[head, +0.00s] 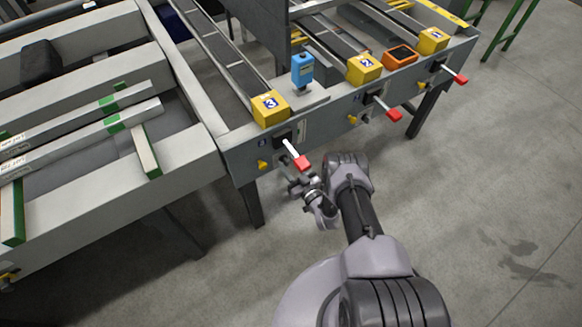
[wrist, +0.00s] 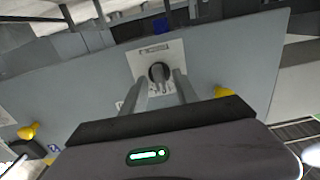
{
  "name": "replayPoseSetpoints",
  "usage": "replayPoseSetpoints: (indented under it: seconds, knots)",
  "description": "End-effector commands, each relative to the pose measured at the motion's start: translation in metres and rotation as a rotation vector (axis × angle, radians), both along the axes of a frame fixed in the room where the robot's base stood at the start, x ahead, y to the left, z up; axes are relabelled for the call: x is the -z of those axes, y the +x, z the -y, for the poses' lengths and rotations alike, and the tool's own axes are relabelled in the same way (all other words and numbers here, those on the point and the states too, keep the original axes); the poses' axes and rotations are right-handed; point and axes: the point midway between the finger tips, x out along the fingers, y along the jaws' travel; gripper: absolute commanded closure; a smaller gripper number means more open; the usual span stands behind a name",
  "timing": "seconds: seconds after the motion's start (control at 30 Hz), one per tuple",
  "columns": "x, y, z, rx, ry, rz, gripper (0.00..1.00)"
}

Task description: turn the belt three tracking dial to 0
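The tracking dial (wrist: 159,72) is a dark round knob on a pale plate (wrist: 143,62) with small markings, fixed to a grey panel in the wrist view. Its setting is too small to read. My gripper (wrist: 161,78) is open, with one finger on each side of the dial in the picture; I cannot tell whether either finger touches it. In the head view my gripper (head: 302,185) is just in front of the table's front rail, below the yellow block marked 3 (head: 270,108). I cannot make out the dial there.
A lever with a red end (head: 302,162) sticks out close above my gripper. Further red-ended levers (head: 394,115) and yellow knobs (head: 352,119) line the rail to the right. A blue device (head: 302,68) stands on top. The floor (head: 480,190) at right is clear.

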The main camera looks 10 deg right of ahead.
Motion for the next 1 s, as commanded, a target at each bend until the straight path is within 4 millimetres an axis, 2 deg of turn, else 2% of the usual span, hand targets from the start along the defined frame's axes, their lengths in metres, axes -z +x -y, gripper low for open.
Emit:
replayPoseSetpoints:
  seconds: [0.17,0.27,0.5,0.6,0.8,1.0]
  knots:
    - [-0.002,-0.019,0.007,0.004,0.001,-0.003,0.65]
    - [-0.004,-0.044,0.016,0.004,0.002,-0.005,0.65]
    - [-0.003,-0.117,0.039,0.007,0.003,-0.003,0.65]
    - [-0.001,-0.141,0.047,0.007,0.003,-0.002,0.65]
    - [0.001,-0.164,0.054,0.002,0.002,-0.002,0.65]
    - [0.000,-0.166,0.054,0.000,0.000,0.000,0.65]
